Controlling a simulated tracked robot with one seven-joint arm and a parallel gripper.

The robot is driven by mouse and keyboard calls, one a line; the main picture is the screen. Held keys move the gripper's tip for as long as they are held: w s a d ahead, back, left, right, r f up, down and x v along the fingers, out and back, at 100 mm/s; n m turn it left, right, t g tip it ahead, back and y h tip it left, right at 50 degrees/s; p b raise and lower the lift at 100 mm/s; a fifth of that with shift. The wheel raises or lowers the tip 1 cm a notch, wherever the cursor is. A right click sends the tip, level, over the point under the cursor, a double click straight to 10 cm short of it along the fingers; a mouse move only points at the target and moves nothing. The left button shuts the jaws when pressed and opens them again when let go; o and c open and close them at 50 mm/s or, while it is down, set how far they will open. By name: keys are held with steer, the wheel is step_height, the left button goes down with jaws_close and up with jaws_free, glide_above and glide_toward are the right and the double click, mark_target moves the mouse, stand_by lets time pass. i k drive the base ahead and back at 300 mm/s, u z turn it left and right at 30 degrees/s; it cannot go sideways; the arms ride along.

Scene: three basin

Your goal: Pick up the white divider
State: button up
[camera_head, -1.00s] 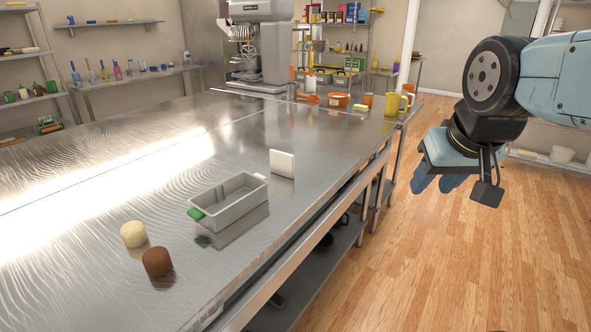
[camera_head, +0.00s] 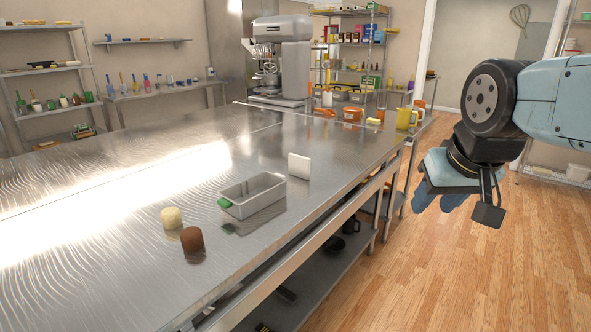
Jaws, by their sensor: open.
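The white divider (camera_head: 299,167) is a small flat panel standing upright on the steel table, just behind and to the right of a grey basin. The grey basin (camera_head: 252,196) is an open rectangular tub with a green piece at its near left corner. My gripper (camera_head: 440,200) hangs at the right, out past the table's edge and above the wooden floor, well apart from the divider. It points downward and is open, with nothing seen in it. Its fingertips are partly hidden by its own body.
A cream cylinder (camera_head: 171,217) and a brown cylinder (camera_head: 192,239) stand on the steel table (camera_head: 120,235) left of the basin. A yellow mug (camera_head: 404,118) and an orange container (camera_head: 352,114) stand at the far end. A large mixer (camera_head: 280,60) is behind. The table's left side is clear.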

mark_target(298, 166)
steer(key=u, duration=0.05)
steer(key=i, duration=0.9)
steer(key=z, duration=0.1)
